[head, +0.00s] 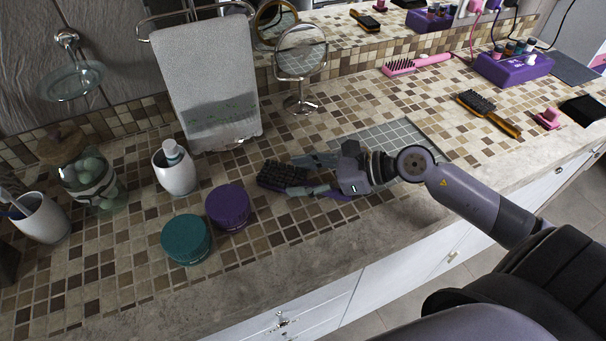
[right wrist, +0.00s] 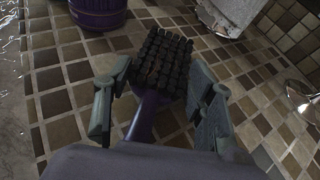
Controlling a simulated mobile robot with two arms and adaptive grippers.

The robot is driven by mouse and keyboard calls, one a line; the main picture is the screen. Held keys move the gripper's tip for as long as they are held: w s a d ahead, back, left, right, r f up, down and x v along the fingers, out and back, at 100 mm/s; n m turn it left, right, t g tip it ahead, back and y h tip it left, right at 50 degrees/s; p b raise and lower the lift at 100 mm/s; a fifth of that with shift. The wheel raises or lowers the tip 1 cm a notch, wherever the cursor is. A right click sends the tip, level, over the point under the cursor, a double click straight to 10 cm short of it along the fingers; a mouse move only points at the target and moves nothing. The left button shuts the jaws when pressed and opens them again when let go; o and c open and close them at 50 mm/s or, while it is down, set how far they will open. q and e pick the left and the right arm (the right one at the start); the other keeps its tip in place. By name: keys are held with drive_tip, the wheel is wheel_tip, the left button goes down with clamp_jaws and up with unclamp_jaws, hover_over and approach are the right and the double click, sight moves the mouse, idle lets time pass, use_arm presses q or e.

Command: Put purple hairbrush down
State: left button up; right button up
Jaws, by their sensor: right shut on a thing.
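The purple hairbrush has a dark bristled head that shows in the head view (head: 281,174), beyond the fingertips of my right gripper (head: 308,175). In the right wrist view the hairbrush (right wrist: 150,108) has its bristles facing the camera and its purple handle running back between the two fingers (right wrist: 158,105). My right gripper is shut on the hairbrush, low over the tiled counter (head: 330,215). I cannot tell whether the brush touches the tiles. My left gripper is not in view.
A purple jar (head: 228,207) and a teal jar (head: 186,240) stand left of the brush. A white soap dispenser (head: 175,172), a round mirror (head: 301,60) and a hanging grey towel (head: 208,85) are behind. A pink brush (head: 417,64) and another hairbrush (head: 488,113) lie to the right.

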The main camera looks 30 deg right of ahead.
drive_tip(key=o, duration=1.3)
